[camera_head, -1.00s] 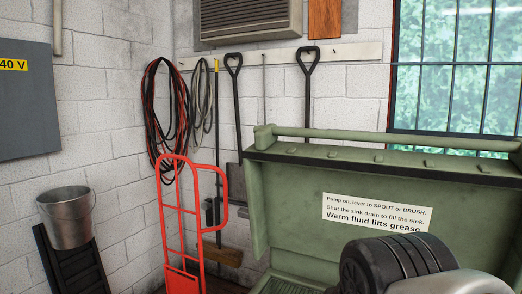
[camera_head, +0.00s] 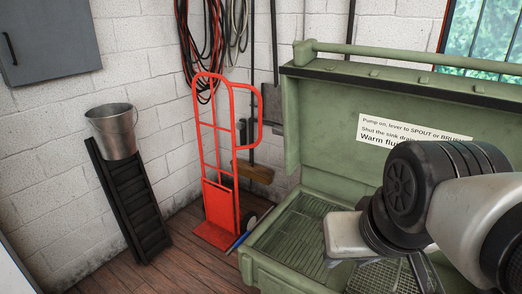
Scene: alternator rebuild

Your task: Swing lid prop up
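The green parts washer's lid (camera_head: 345,130) stands raised, with a bar along its top edge and a printed label (camera_head: 405,130) on its inner face. The washer's basin (camera_head: 275,262) is open below, with a ribbed floor. I cannot make out a lid prop; my arm covers the right side of the washer. My gripper (camera_head: 345,238) is over the basin at the lower middle, partly hidden by my own wrist. Its fingers are not clear enough to tell open from shut.
A red hand truck (camera_head: 222,205) stands left of the washer. A metal bucket (camera_head: 113,130) rests at the top of a black slatted stand (camera_head: 132,205) by the wall. Hoses (camera_head: 203,45) and long-handled tools hang behind. Wooden floor (camera_head: 160,265) shows free at the lower left.

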